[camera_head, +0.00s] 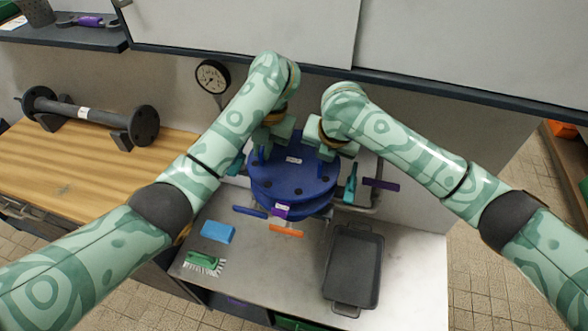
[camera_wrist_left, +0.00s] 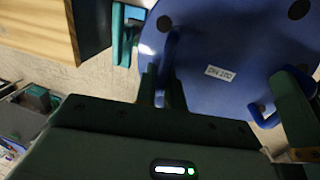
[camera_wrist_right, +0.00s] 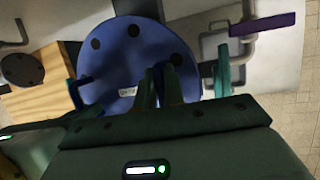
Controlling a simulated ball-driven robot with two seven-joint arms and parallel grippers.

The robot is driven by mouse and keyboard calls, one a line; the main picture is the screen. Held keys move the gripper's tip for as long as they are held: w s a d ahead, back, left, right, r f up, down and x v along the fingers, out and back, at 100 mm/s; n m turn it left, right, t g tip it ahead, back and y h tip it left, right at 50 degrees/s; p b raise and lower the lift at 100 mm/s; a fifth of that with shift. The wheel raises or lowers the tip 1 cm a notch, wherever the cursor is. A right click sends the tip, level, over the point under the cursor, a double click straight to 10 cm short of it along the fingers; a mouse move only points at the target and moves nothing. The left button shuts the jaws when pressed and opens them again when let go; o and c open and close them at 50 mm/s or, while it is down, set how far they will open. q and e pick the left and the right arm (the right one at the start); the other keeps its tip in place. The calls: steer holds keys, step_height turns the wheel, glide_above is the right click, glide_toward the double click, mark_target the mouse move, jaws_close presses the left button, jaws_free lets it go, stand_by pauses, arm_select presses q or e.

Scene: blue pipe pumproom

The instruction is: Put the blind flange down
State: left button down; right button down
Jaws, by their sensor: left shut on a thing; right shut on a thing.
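The blind flange (camera_head: 306,176) is a round blue disc with dark bolt holes and a white label, in the middle of the head view. It lies about level over a lower blue flanged part (camera_head: 262,203); I cannot tell whether they touch. My left gripper (camera_head: 262,150) is shut on the flange's left handle, seen in the left wrist view (camera_wrist_left: 172,48). My right gripper (camera_head: 326,150) is shut on the handle at the other side. The disc also shows in the right wrist view (camera_wrist_right: 135,58). The fingertips are partly hidden in the head view.
A grey worktop (camera_head: 270,262) holds a black tray (camera_head: 352,268), a blue block (camera_head: 218,231), a green brush (camera_head: 204,263) and an orange-handled tool (camera_head: 286,230). A wooden bench (camera_head: 70,170) with a dark flanged pipe (camera_head: 85,112) stands left. A gauge (camera_head: 212,76) is behind.

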arm_select(q)
steer(key=shift+w, duration=0.15)
arm_select(e)
steer(key=shift+w, duration=0.15)
arm_select(q)
steer(key=shift+f, duration=0.1)
arm_select(e)
steer(key=shift+f, duration=0.1)
